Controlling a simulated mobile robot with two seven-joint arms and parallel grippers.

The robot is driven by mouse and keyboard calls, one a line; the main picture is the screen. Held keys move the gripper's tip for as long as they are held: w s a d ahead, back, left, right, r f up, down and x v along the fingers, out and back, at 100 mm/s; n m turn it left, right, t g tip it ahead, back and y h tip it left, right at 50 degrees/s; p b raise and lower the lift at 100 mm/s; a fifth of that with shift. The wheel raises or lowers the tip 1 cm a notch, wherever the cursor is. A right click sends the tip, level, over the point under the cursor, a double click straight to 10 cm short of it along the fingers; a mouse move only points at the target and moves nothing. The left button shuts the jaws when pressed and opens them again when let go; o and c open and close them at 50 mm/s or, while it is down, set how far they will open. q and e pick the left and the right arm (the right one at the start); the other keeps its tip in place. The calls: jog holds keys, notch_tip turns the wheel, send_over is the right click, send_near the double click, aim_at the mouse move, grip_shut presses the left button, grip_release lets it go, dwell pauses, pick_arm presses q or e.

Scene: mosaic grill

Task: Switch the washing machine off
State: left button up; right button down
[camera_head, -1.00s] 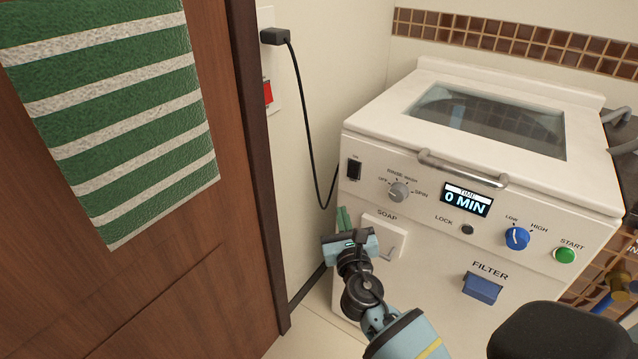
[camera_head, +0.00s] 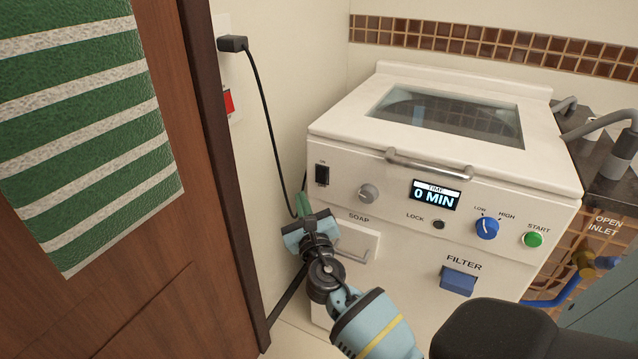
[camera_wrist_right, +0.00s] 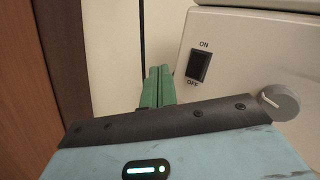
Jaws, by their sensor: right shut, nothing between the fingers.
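The white washing machine (camera_head: 330,152) stands against the wall, its display reading 0 MIN. Its black ON/OFF rocker switch (camera_head: 322,175) is at the upper left of the front panel. In the right wrist view the switch (camera_wrist_right: 199,66) sits just right of and beyond the fingertips, with ON above and OFF below. My right gripper (camera_head: 302,203) is shut and empty, its green fingers together, just below and left of the switch. The fingers also show in the right wrist view (camera_wrist_right: 157,86). They appear apart from the switch. My left gripper is not in view.
A grey knob (camera_head: 369,194), the soap drawer (camera_head: 357,243) and a blue filter cover (camera_head: 458,281) are on the front. A black plug (camera_head: 233,44) and cable hang on the wall. A wooden door (camera_head: 110,290) with a striped towel (camera_head: 80,130) is at left.

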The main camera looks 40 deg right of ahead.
aim_at(321, 175)
jog(key=d, duration=0.2)
jog(key=w+d+b, duration=0.1)
jog(key=d, duration=0.1)
jog(key=w+d+f, duration=0.1)
jog(key=shift+w+d+b, duration=0.25)
jog(key=shift+d+b, duration=0.15)
dwell(0.3)
jog(key=shift+d, duration=0.1)
dwell(1.3)
jog(key=shift+w+d, duration=0.15)
jog(key=shift+d, duration=0.15)
jog(key=shift+w+d+f, duration=0.1)
jog(key=shift+d, duration=0.2)
dwell(0.8)
jog(key=shift+a, duration=0.1)
jog(key=shift+s+a, duration=0.3)
jog(key=shift+a, duration=0.35)
